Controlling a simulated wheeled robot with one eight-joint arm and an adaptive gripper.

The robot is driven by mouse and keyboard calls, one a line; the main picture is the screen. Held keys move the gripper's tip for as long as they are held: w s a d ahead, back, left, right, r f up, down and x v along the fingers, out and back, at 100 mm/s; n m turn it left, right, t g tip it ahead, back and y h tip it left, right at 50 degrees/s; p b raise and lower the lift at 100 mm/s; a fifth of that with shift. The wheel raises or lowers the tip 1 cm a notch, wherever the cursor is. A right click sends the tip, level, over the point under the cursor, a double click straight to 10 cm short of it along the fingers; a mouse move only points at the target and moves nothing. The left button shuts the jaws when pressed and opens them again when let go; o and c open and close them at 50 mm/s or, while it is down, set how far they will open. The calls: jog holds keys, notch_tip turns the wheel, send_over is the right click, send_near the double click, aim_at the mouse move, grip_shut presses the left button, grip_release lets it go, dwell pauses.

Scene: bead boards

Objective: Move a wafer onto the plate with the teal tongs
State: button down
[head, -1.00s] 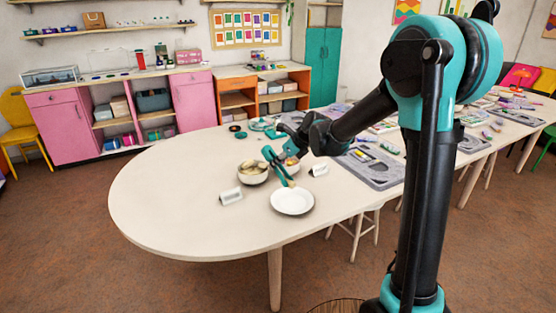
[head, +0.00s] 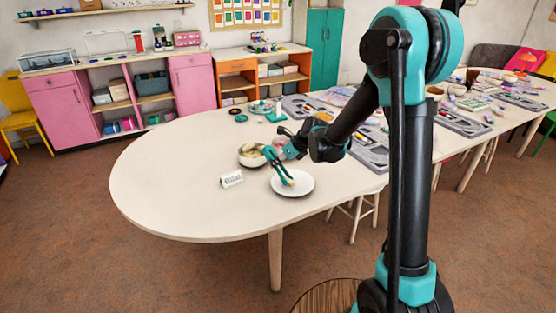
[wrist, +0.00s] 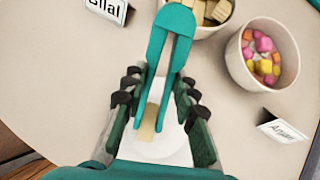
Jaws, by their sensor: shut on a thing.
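My gripper (head: 290,150) is shut on the teal tongs (wrist: 157,40), which also show in the head view (head: 271,157). The tongs point down over the white plate (head: 305,189), whose surface also shows in the wrist view (wrist: 165,150). A tan wafer (wrist: 149,120) sits between the tong tips, above or on the plate; I cannot tell whether it touches. In the wrist view my gripper's fingers (wrist: 160,85) are either side of the tongs. More wafers (wrist: 212,10) lie in a cream bowl (head: 247,164) behind the plate.
A second bowl (wrist: 243,80) holds pink, yellow and orange pieces. A name card reading Bilal (head: 232,179) stands left of the plate, and another card (wrist: 283,131) stands by the second bowl. The table's left end (head: 160,195) is clear. Grey trays (head: 370,155) lie to the right.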

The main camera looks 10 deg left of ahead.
jog(key=c, duration=1.6)
grip_release()
jog(key=shift+r, duration=5)
jog(key=shift+o, duration=0.3)
grip_shut()
